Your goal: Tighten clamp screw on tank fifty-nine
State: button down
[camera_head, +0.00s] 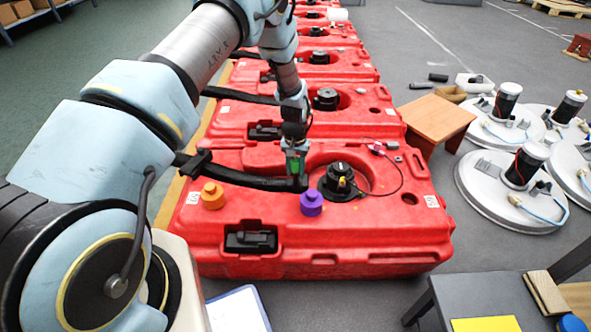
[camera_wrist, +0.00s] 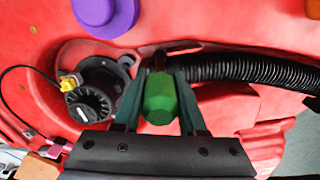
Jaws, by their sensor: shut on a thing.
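My gripper (camera_head: 295,160) is over the nearest red tank (camera_head: 370,238), at the end of a black corrugated hose (camera_head: 245,180). In the wrist view its two fingers (camera_wrist: 160,88) are shut on a green faceted handle (camera_wrist: 160,103). The handle's far end meets a dark part at the hose end (camera_wrist: 165,62); the fingers hide part of this joint, and I cannot tell how it seats. A black round cap (camera_head: 338,182) with a yellow connector (camera_wrist: 69,82) sits beside the hose end. The number on the tank's white label (camera_head: 432,201) is too small to read.
A purple knob (camera_head: 311,204) and an orange knob (camera_head: 212,196) stand on the tank top near my gripper. More red tanks (camera_head: 300,95) line up behind. White discs with pumps (camera_head: 510,190) lie at right. A grey table (camera_head: 470,300) stands at the front right.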

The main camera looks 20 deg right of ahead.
jog(key=m, duration=0.6)
jog(key=shift+w, duration=0.1)
jog(key=m, duration=0.4)
jog(key=m+p, duration=0.1)
jog(key=m, duration=0.5)
jog(key=shift+w+m, duration=0.1)
jog(key=shift+m, duration=0.2)
jog(key=m, duration=0.4)
jog(key=shift+r, duration=0.1)
jog(key=shift+r+p, duration=0.7)
jog(key=shift+r, duration=0.2)
